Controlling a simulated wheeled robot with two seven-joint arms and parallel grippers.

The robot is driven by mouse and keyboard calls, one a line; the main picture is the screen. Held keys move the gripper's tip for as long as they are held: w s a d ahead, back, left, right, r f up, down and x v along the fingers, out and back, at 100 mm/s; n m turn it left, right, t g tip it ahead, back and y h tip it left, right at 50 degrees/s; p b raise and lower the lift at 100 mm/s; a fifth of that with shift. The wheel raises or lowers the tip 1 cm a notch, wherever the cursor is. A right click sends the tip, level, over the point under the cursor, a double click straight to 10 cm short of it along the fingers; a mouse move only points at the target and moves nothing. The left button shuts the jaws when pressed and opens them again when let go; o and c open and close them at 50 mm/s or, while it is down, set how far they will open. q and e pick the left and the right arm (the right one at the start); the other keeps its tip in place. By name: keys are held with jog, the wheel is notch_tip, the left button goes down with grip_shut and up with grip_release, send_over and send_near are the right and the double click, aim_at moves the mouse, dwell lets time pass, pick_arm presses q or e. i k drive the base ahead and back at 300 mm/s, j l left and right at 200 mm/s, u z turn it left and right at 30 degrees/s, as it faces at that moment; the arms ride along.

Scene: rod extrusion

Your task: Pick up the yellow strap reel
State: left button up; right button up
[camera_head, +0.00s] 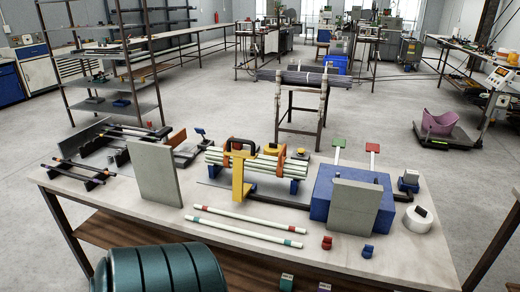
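A small yellow round item (271,148) with an orange top stands behind the bundle of pale rods on the table; it may be the yellow strap reel, but its lower part is hidden by the bundle. A second, smaller yellow item (300,153) sits just right of it. A yellow bracket-like tool (239,178) with a dark handle stands at the front left of the bundle. Neither of my grippers shows in this view.
The rod bundle (262,166) rests on blue supports with orange straps around it. Grey upright plates (154,172) (353,207), a blue block (320,200) and a white roll (417,219) stand on the table. Two loose rods (240,231) lie in front. A teal ribbed cylinder (165,270) fills the lower left.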

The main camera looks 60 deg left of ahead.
aim_at(272, 150)
jog(key=u, duration=2.45)
jog(key=i+l, duration=0.15)
jog(key=l, duration=0.3)
jog(key=i+l, duration=0.1)
jog(key=l, duration=0.35)
jog(key=i+l, duration=0.15)
jog(key=l, duration=0.25)
jog(key=i+l, duration=0.1)
jog(key=l, duration=0.35)
